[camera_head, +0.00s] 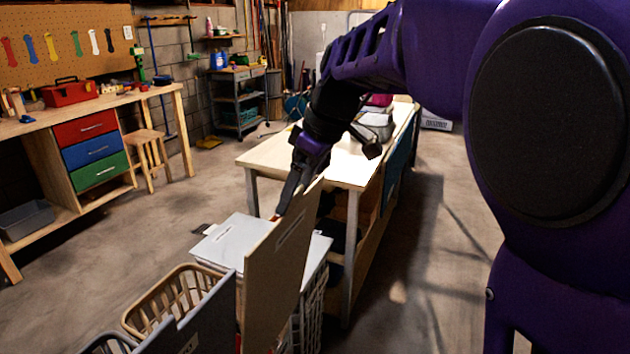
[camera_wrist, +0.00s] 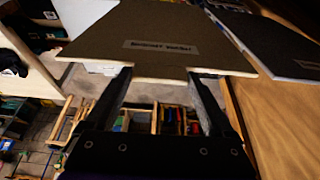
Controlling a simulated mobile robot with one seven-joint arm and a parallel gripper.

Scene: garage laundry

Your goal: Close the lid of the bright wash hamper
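A tan lid (camera_head: 282,265) with a pale label stands raised and nearly upright in the head view. Its label is too small to read surely, so I cannot confirm that this is the bright wash hamper's lid. In the wrist view the tan lid (camera_wrist: 150,38) fills the upper middle, its near edge by my fingertips. My gripper (camera_head: 287,200) is at the lid's top edge in the head view. Contact with the lid cannot be told.
A tan open basket (camera_head: 160,300) and a grey raised lid (camera_head: 205,318) stand at front left. A flat pale lid (camera_head: 232,240) lies behind the tan lid. A wooden table (camera_head: 262,155) stands beyond. Floor (camera_head: 120,260) is clear toward the workbench at left.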

